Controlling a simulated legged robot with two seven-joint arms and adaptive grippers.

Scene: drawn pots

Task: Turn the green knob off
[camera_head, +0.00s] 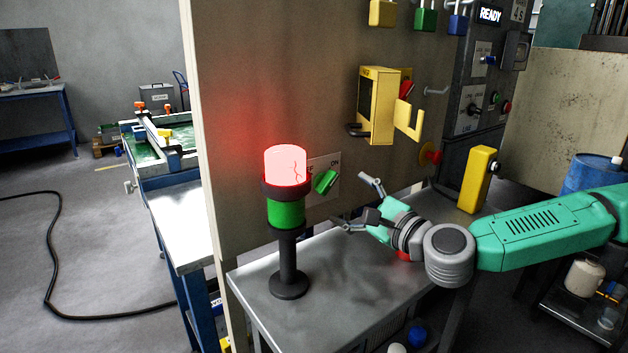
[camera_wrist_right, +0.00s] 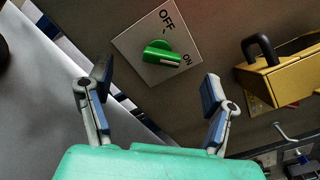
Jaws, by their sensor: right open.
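The green knob (camera_head: 326,181) sits on a pale plate (camera_head: 313,188) on the upright panel, just right of the signal lamp. In the right wrist view the knob (camera_wrist_right: 160,52) lies towards the ON mark, with OFF above it. My right gripper (camera_head: 349,199) is open and empty, in front of the panel and to the right of the knob in the head view. In the right wrist view its two fingers (camera_wrist_right: 157,80) are spread, with the knob beyond them and between their lines. The fingers appear apart from the knob. My left gripper is not in view.
The signal lamp (camera_head: 285,172), its red top glowing, stands on the metal table (camera_head: 330,290) close left of the knob. A yellow box with a hook (camera_head: 377,105) is on the panel above right. A yellow post (camera_head: 478,180) stands behind my right arm.

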